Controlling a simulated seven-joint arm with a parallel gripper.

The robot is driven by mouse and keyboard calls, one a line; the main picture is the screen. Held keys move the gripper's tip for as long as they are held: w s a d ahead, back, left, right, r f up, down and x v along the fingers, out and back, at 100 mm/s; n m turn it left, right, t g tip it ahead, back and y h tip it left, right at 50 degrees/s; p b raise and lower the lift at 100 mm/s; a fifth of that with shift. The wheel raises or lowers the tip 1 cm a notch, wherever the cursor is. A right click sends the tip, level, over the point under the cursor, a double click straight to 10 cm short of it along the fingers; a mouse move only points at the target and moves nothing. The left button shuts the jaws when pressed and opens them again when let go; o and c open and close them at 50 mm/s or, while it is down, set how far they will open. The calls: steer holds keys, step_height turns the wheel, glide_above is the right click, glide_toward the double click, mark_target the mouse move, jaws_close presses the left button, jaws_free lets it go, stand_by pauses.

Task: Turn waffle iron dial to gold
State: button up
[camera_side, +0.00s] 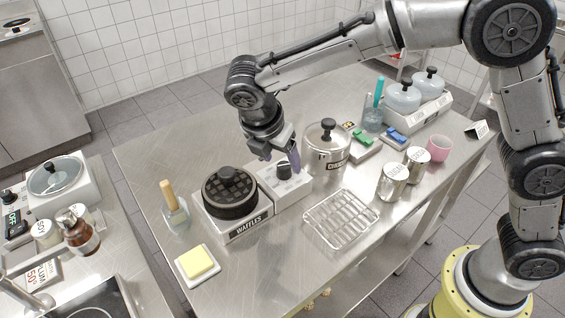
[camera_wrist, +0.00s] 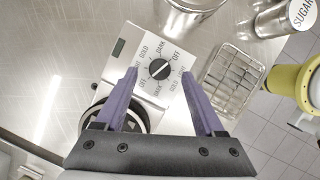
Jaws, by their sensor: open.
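The waffle iron (camera_side: 231,195) is round, black and gridded on top, on a base marked WAFFLES. Its pale control box (camera_side: 285,187) carries the black dial (camera_side: 284,171). In the wrist view the dial (camera_wrist: 159,69) has a white line slanting from lower left to upper right, its upper end towards an OFF label. GOLD, DARK and OFF labels ring it, some partly hidden by my fingers. My gripper (camera_wrist: 159,76) is open and empty, its purple fingers appearing either side of the dial. In the side view my gripper (camera_side: 291,157) hangs close over the control box; contact cannot be told.
A lidded metal pot (camera_side: 326,150) stands close right of the control box. A wire rack (camera_side: 341,219) lies in front. A brush in a jar (camera_side: 175,213) and a butter dish (camera_side: 197,264) are at the left. Metal canisters (camera_side: 392,181) stand right.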

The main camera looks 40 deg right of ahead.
mark_target(284, 170)
steer(key=shift+x, duration=1.4)
steer(key=shift+c, duration=0.2)
jaws_close()
